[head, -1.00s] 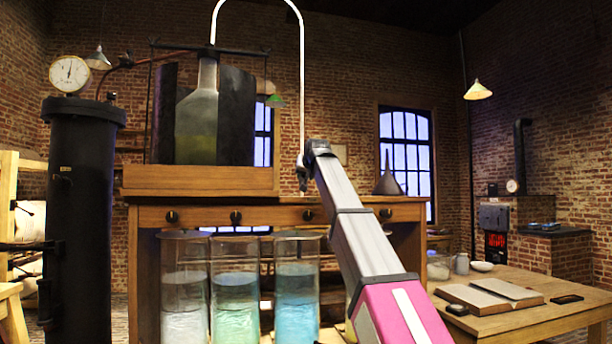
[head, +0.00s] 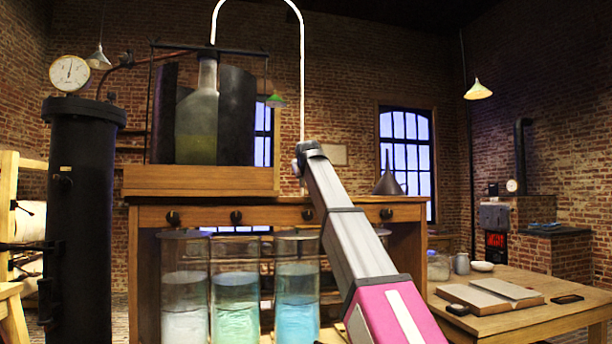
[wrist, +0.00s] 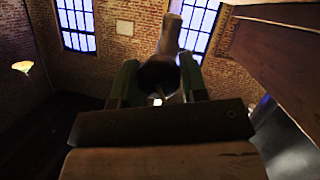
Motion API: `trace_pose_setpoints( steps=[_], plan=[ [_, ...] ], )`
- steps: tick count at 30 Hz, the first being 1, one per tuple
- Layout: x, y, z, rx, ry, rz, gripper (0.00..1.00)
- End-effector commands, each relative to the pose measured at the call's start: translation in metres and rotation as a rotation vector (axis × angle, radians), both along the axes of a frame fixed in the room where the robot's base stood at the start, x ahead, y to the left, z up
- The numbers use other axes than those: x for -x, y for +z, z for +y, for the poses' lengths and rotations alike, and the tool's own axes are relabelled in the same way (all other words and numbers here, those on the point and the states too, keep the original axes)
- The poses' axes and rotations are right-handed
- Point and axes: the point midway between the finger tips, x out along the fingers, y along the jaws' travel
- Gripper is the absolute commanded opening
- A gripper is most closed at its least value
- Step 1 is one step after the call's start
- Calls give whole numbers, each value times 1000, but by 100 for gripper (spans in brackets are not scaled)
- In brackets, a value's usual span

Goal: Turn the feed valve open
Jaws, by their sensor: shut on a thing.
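In the wrist view my gripper (wrist: 158,64) has its two green fingers on either side of a dark rounded piece (wrist: 157,76). A pale cylindrical stem (wrist: 169,34) rises beyond it. I take the dark piece as the feed valve, shut between the fingers; its turned angle is unclear. In the head view my arm reaches up to the lower end of the white bent tube (head: 302,90), above the bench's front rail. My gripper is small there and mostly hidden by my arm.
The bench (head: 150,215) has several dark knobs along its rail. Below stand glass jars with clear, green and blue liquid (head: 296,295). A large flask (head: 196,125) stands on top. A black cylinder with a gauge (head: 80,210) is left; a table (head: 500,322) is right.

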Motion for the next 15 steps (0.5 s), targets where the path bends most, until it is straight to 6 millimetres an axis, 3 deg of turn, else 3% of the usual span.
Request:
trace_pose_setpoints(
  steps=[15],
  plan=[
    [1,-2,1,472,0,-137,16]
  ],
)
